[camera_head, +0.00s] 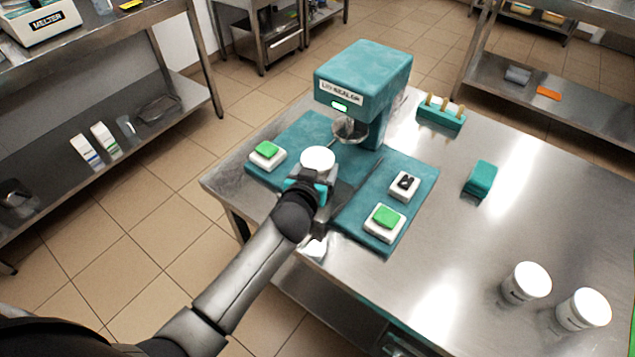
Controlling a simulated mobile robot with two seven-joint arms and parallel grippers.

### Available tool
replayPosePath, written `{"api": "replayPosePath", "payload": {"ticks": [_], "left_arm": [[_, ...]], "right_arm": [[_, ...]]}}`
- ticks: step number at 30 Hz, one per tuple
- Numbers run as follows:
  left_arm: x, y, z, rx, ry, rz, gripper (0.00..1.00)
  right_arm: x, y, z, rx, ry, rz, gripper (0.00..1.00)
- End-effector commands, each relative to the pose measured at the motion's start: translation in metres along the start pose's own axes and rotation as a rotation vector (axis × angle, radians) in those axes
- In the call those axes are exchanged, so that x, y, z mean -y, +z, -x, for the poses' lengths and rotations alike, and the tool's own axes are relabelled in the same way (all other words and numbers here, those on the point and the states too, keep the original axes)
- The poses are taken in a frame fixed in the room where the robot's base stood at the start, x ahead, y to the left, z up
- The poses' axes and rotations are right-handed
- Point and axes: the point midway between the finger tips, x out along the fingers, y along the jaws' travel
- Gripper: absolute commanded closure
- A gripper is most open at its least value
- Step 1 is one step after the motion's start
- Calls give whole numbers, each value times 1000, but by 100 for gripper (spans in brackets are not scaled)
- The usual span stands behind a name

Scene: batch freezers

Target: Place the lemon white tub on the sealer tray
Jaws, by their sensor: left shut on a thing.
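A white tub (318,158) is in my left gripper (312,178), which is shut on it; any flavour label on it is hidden. The teal lid sealer (362,75) stands on the steel table, with a lit green display on its head. A round metal part (349,130) hangs under the head. The tub is in front of and to the left of this part, over or near the sealer's teal base (305,128). The sealer tray is not clearly visible, hidden by the tub and gripper. I cannot tell whether the tub touches anything below.
Green-button boxes (267,155) (385,222) and a black-switch box (405,185) flank my left arm. A teal rack (441,113) and a teal block (481,179) stand to the right. Two white tubs (526,283) (583,310) stand at lower right. The table's middle right is clear.

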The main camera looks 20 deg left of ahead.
Motion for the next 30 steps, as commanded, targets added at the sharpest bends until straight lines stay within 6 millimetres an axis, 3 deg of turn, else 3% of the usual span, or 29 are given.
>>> {"api": "replayPosePath", "payload": {"ticks": [7,21,22,28,30], "left_arm": [[0,35,-14,2,1,1,100],[0,41,-17,-1,1,1,100],[0,42,-17,1,1,1,22],[0,41,-17,2,1,0,0],[0,41,-17,2,0,0,0]], "right_arm": [[0,2,-18,0,0,1,50],[1,2,-22,0,-1,2,50],[1,2,-22,0,-1,2,50],[2,2,-21,0,-2,2,50],[2,2,-21,0,-2,2,50]]}}
